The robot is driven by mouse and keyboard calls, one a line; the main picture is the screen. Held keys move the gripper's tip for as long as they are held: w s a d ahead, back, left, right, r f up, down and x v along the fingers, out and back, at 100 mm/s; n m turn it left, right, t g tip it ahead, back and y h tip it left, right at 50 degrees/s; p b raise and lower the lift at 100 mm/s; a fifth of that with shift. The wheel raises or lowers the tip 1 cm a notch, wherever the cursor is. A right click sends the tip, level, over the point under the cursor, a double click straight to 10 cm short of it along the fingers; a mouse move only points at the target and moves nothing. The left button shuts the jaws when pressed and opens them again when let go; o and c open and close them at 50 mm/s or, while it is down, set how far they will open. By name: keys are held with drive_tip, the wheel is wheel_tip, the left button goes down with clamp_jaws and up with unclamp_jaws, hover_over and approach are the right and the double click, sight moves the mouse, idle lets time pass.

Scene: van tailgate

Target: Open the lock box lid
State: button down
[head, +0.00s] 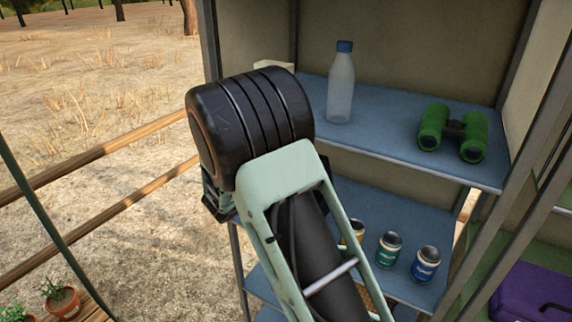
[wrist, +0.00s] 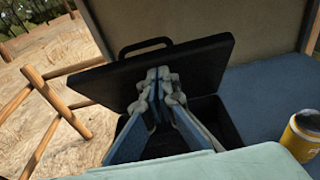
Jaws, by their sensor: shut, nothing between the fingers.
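The black lock box (wrist: 222,122) sits on the blue shelf in the wrist view. Its lid (wrist: 208,62), with a handle on its top edge, stands raised and tilted at the far side, so the box's dark inside shows. My gripper (wrist: 163,78) is shut and empty, its fingertips in front of the lid's inner face. I cannot tell whether they touch the lid. The fingers hide part of the lid and the inside. In the head view my arm hides the box and the gripper.
A yellow can (wrist: 303,135) stands right of the box. In the head view, a green can (head: 389,250) and a blue can (head: 426,265) stand on the lower shelf (head: 345,205). A bottle (head: 341,85) and green binoculars (head: 452,133) are on the shelf above. A purple case (head: 530,295) is at right.

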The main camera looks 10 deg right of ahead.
drive_tip(key=shift+w+d+r, duration=1)
drive_tip(key=shift+w+d, duration=0.1)
drive_tip(key=shift+w, duration=0.2)
